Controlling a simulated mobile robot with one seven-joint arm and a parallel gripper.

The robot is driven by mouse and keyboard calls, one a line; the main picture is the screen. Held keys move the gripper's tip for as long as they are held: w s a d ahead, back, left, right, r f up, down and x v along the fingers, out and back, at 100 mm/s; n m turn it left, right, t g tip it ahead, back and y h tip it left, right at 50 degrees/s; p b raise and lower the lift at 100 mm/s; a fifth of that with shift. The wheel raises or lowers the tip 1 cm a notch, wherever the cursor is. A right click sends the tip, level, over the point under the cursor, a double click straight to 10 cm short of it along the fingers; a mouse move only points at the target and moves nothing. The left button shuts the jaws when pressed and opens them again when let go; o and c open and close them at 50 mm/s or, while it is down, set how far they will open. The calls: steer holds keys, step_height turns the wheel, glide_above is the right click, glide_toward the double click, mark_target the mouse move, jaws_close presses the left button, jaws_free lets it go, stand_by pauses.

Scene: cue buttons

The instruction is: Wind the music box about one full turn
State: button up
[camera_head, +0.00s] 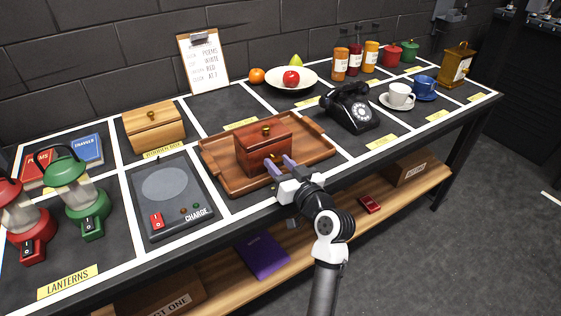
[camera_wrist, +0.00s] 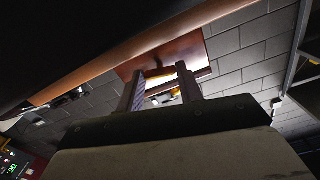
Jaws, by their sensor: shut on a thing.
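The music box (camera_head: 262,148) is a reddish-brown wooden box with a brass knob on its closed lid. It stands on a brown wooden tray (camera_head: 222,170) near the table's front edge. My gripper (camera_head: 277,162) reaches in from the front right, its fingers at the box's front face. It is shut on the small winding key there, which the fingers mostly hide; a bit of brass shows beside them. In the wrist view, the box's face (camera_wrist: 168,52) lies beyond my two fingertips (camera_wrist: 160,80), with a yellowish piece between them. The key's exact angle is unclear.
A black telephone (camera_head: 352,108) stands right of the tray. A grey charge pad (camera_head: 168,197) lies to its left, with a green lantern (camera_head: 75,195) and a red lantern beyond. A wooden box (camera_head: 153,126) and a fruit bowl (camera_head: 291,79) stand behind. A lower shelf runs underneath.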

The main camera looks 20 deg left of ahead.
steer(key=m+p, duration=0.2)
steer(key=m, duration=0.2)
steer(key=shift+r, duration=0.1)
steer(key=shift+m+p, duration=0.45)
steer(key=shift+m, duration=0.55)
steer(key=o, duration=0.7)
steer(key=shift+d, duration=0.1)
steer(key=b+v, duration=0.3)
steer(key=v, duration=1)
steer(key=shift+s+d, duration=0.2)
steer(key=shift+s, duration=0.05)
